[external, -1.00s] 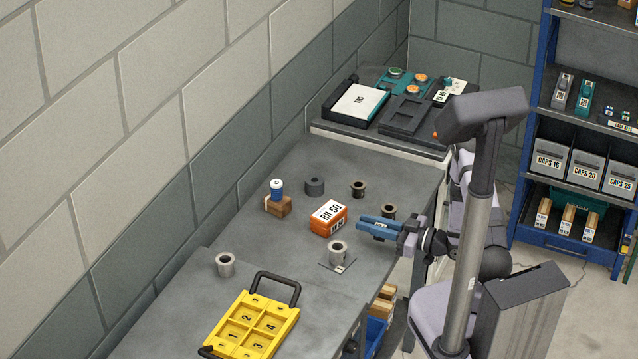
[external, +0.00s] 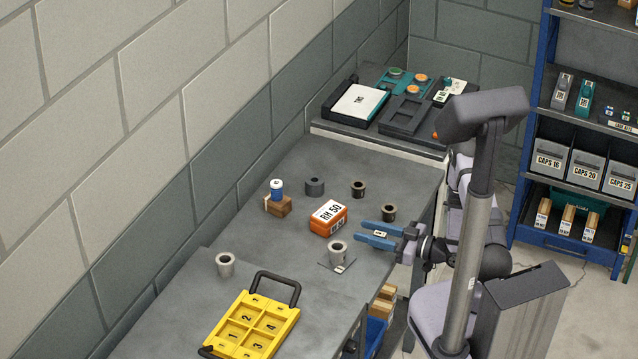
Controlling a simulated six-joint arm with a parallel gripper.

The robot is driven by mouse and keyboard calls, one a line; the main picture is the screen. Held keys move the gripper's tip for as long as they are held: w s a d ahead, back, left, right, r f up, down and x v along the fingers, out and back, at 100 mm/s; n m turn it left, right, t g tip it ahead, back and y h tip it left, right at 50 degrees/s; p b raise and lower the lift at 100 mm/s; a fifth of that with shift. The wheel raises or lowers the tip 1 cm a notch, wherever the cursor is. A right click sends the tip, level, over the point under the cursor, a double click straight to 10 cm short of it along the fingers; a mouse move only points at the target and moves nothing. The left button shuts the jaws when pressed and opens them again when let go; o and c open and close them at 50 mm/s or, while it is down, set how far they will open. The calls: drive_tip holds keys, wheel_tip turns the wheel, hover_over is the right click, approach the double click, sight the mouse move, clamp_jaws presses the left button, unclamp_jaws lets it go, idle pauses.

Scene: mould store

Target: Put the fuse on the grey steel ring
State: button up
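The fuse appears to be the small blue cylinder with a white top (external: 277,189), standing upright on a wooden block (external: 280,207) on the bench. Two light grey metal rings stand on the bench: one (external: 225,265) at the left, and one (external: 338,254) on a small flat plate near the middle. I cannot tell for certain which is the grey steel ring. My gripper (external: 361,230) has blue fingers spread apart with nothing held between them. It is above the bench's right side, right of the ring on the plate and well away from the fuse.
A dark grey ring (external: 314,187) and two dark brownish rings (external: 358,189) (external: 389,212) stand farther back. An orange box (external: 328,217) lies between the fuse and my gripper. A yellow numbered tray (external: 252,325) lies in front. Black trays (external: 405,120) fill the far end.

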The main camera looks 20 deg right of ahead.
sight(386, 234)
drive_tip(key=b+v, duration=0.2)
drive_tip(key=v, duration=0.3)
drive_tip(key=shift+w+d+f, duration=0.1)
drive_tip(key=shift+b+v, duration=0.45)
drive_tip(key=shift+v, duration=0.7)
drive_tip(key=shift+o, duration=0.5)
drive_tip(key=shift+r, duration=2.8)
drive_tip(key=shift+w+f+b, duration=0.15)
drive_tip(key=shift+w+b, duration=0.05)
drive_tip(key=shift+b, duration=0.55)
drive_tip(key=shift+f, duration=2.4)
drive_tip(key=shift+p+x, duration=0.55)
drive_tip(key=shift+x, duration=0.65)
